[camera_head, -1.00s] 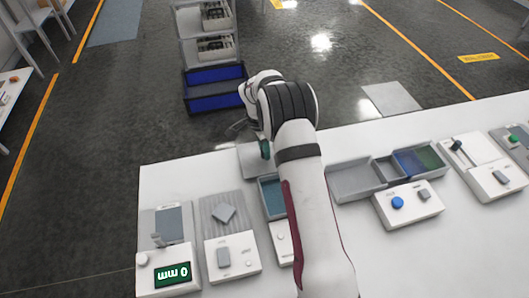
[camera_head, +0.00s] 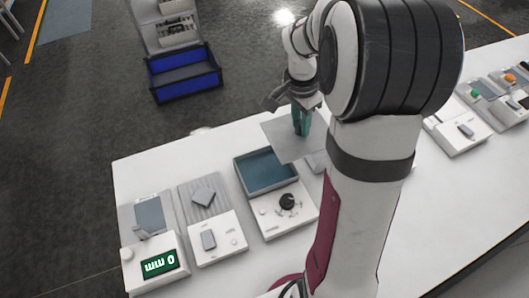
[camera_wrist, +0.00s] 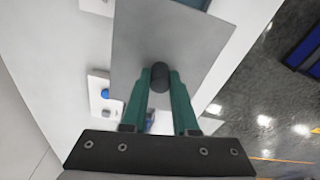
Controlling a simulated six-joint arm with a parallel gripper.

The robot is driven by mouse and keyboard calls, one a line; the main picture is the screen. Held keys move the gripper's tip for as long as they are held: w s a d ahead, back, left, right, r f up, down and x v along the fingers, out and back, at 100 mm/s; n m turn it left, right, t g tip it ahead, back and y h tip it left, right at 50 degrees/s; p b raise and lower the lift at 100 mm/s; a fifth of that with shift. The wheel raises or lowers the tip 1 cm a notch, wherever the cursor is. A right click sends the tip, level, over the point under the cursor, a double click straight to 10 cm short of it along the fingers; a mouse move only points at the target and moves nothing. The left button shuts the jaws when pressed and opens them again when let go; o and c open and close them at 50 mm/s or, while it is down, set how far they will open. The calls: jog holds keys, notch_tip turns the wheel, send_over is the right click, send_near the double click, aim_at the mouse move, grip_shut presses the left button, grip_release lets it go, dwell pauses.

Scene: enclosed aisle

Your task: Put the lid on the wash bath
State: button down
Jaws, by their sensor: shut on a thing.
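The lid (camera_head: 280,143) is a flat grey plate with a dark knob. My gripper (camera_head: 301,122) has green fingers shut on the knob, which also shows between the fingertips in the wrist view (camera_wrist: 160,77). The wash bath (camera_head: 265,171) is an open rectangular basin with a teal inside, on a white unit with a black dial. The lid is held beyond the bath's back right corner and does not cover it. I cannot tell its exact height over the table.
Left of the bath stand a unit with a ribbed plate (camera_head: 208,204) and one with a green display (camera_head: 160,263). More units (camera_head: 509,100) stand at the right. My arm hides the middle of the table. A blue bin (camera_head: 185,75) is on the floor behind.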

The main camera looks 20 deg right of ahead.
jog(key=s, duration=0.2)
jog(key=s+r, duration=0.1)
jog(key=s, duration=0.4)
jog(key=shift+a+r, duration=0.15)
jog(key=shift+a, duration=0.1)
jog(key=w+a+f, duration=0.2)
jog(key=f, duration=0.1)
jog(key=w+a+f, duration=0.3)
jog(key=f, duration=0.1)
jog(key=w+a+f, duration=0.2)
jog(key=a+f, duration=0.1)
jog(key=shift+w+a+f, duration=0.1)
jog(key=shift+w+f, duration=0.05)
jog(key=shift+f, duration=0.2)
jog(key=shift+f, duration=0.1)
jog(key=shift+f, duration=0.35)
jog(key=c, duration=0.7)
grip_release()
